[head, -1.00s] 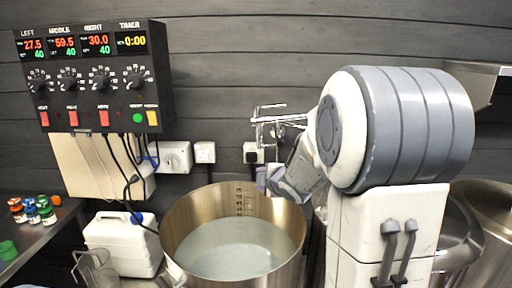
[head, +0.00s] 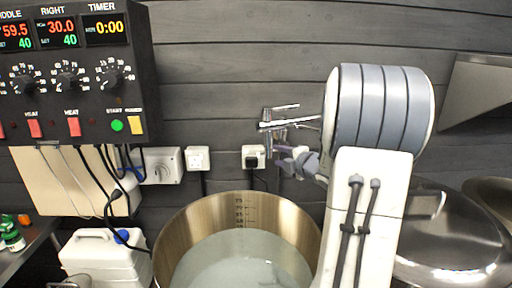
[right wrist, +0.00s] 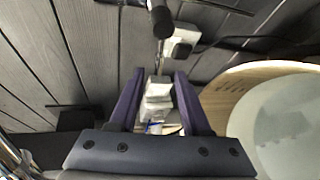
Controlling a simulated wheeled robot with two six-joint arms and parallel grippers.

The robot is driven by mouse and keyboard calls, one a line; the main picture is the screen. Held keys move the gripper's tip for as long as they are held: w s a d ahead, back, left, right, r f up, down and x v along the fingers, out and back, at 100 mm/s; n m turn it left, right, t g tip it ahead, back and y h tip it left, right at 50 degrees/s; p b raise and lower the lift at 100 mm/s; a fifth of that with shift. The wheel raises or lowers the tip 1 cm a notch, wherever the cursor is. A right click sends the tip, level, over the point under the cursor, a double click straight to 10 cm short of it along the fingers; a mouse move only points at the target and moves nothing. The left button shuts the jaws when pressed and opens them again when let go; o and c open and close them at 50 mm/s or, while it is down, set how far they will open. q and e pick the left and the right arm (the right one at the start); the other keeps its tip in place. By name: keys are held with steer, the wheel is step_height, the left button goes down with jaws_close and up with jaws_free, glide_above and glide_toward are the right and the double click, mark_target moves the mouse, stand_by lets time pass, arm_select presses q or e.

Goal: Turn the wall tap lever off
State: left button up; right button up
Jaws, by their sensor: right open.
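The chrome wall tap (head: 272,124) sticks out from the dark plank wall above the steel pot, with a thin bar lever (head: 286,106) on top. My right arm comes in from the right. Its gripper (head: 282,157) is open, close below the tap body; I cannot tell whether they touch. In the right wrist view the two dark purple fingers (right wrist: 158,88) stand apart. A dark-ended rod (right wrist: 161,22) lies ahead of them; I cannot tell which tap part it is. My left gripper is not in view.
The steel pot (head: 180,240) holds pale liquid below the tap. A black control box (head: 75,75) hangs at the left, with sockets (head: 198,158) on the wall. A white jerrycan (head: 95,255) stands at lower left. A lidded steel vessel (head: 450,240) is at the right.

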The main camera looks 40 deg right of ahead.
steer(key=p+x, duration=0.3)
steer(key=x, duration=0.7)
steer(key=shift+w, duration=0.3)
jaws_close()
stand_by(1.0)
